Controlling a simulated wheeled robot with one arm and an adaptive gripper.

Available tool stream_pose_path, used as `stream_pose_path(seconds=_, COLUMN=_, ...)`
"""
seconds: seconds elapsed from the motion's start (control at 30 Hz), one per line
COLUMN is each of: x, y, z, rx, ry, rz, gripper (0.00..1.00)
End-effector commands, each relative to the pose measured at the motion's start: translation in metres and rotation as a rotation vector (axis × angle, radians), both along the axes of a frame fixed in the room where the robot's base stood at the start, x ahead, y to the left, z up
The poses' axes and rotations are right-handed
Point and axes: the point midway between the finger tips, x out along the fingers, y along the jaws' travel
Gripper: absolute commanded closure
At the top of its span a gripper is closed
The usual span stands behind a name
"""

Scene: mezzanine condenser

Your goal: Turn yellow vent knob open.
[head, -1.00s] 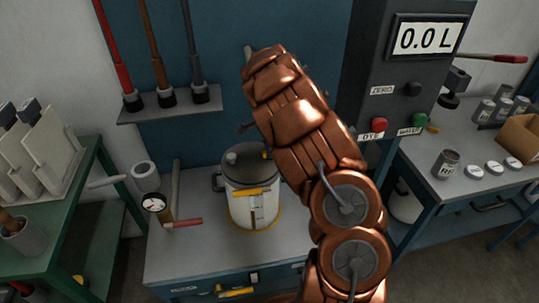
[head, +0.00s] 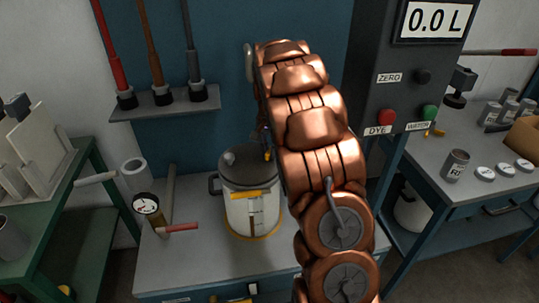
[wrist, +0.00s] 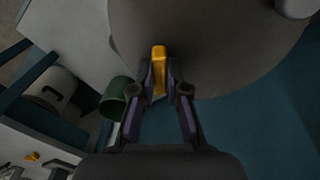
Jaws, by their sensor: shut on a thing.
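The yellow vent knob (wrist: 158,55) is a small upright bar at the edge of the dark round lid (wrist: 205,45) in the wrist view. My gripper (wrist: 160,74) is shut on it, one finger on each side. In the head view a sliver of the yellow knob (head: 267,155) shows at the right of the lid of the pale pot (head: 238,211). My copper arm hides most of the gripper and the pot's right side there.
A gauge (head: 146,204) and a red-handled valve (head: 178,228) stand left of the pot. A tool shelf (head: 165,103) hangs behind. The control box (head: 402,90) is at right. A green bin (wrist: 114,97) shows in the wrist view.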

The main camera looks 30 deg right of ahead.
Motion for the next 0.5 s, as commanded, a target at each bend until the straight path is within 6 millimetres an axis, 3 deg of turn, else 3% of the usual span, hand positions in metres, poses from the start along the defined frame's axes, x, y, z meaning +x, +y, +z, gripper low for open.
stream_pose_path(seconds=0.5, x=0.0008, y=-0.0001, z=-0.0004, rx=-0.001, ry=-0.005, rz=0.43, gripper=1.0)
